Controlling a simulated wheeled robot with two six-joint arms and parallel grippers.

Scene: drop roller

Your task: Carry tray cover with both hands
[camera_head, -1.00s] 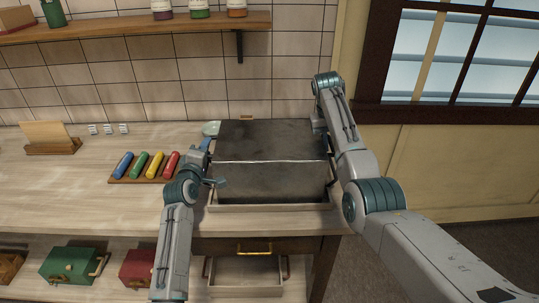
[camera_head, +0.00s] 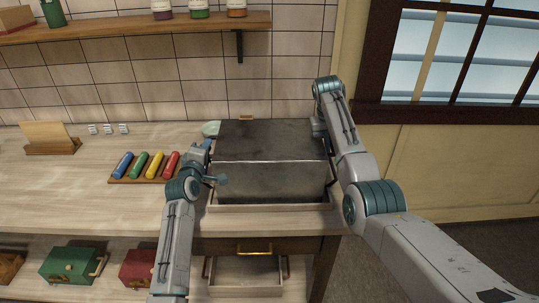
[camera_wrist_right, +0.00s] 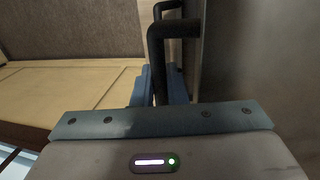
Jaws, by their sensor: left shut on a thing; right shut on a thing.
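The tray cover (camera_head: 270,140) is a dark grey, box-shaped lid over a pale shallow tray (camera_head: 270,207) near the counter's right end. My left gripper (camera_head: 207,149) is at the cover's left side, with its fingers mostly hidden; it is shut on that side of the cover. My right gripper (camera_head: 321,128) is at the cover's right side, largely hidden behind its arm. In the right wrist view, my right gripper (camera_wrist_right: 162,85) is shut on a black bar handle (camera_wrist_right: 158,62) of the cover.
A rack (camera_head: 117,180) with blue, green, yellow and red rollers lies left of my left arm. A pale bowl (camera_head: 211,129) stands behind the cover's left corner. A wall shelf (camera_head: 130,27) hangs above.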

